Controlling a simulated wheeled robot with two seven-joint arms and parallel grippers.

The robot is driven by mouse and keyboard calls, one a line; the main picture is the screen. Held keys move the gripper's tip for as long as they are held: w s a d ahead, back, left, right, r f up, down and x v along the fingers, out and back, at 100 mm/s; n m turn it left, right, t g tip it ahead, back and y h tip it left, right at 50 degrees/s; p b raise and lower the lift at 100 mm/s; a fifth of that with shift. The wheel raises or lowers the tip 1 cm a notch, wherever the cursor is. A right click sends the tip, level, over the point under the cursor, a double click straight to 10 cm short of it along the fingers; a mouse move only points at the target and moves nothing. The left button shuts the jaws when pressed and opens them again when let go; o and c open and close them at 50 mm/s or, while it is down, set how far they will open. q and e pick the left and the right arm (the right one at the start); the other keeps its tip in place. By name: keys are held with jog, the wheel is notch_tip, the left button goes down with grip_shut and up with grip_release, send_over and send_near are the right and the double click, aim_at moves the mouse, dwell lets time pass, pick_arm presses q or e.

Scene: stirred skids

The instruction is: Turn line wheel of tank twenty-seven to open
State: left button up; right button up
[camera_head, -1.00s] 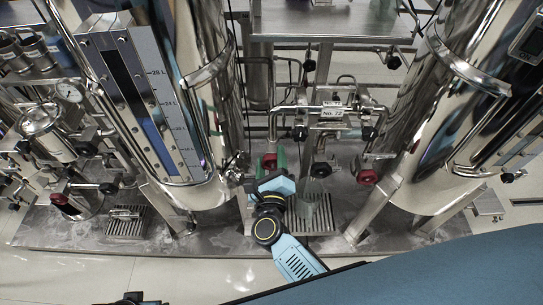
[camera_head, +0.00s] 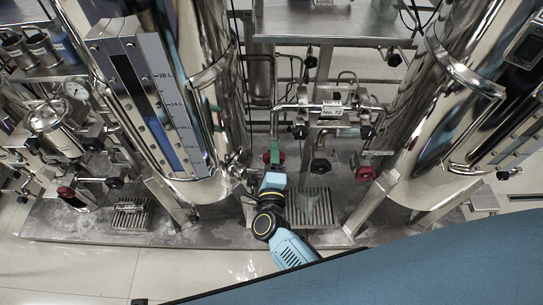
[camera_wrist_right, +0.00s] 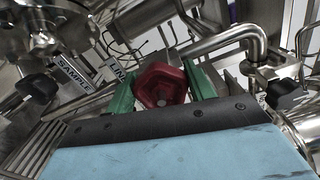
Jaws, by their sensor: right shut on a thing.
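My right gripper (camera_wrist_right: 161,92) has green fingers, one on each side of a red line wheel (camera_wrist_right: 160,84), and is shut on it. A tag reading LINE (camera_wrist_right: 117,70) is just behind the wheel in the wrist view. In the head view the right gripper (camera_head: 273,159) is low between two tanks, and its wrist partly hides the wheel. The plate between the tanks (camera_head: 332,110) appears to read No. 72. The steel tank at left (camera_head: 212,110) has a level gauge (camera_head: 150,95). My left gripper is not in view.
A black knob (camera_head: 320,165) and another red wheel (camera_head: 364,173) are right of my gripper. A SAMPLE tag (camera_wrist_right: 73,73) and black knob (camera_wrist_right: 38,88) show at left in the wrist view. Pipes crowd close around. A floor grate (camera_head: 310,207) lies below.

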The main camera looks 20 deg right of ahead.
dwell(0.3)
jog(key=o, duration=1)
jog(key=shift+c, duration=0.2)
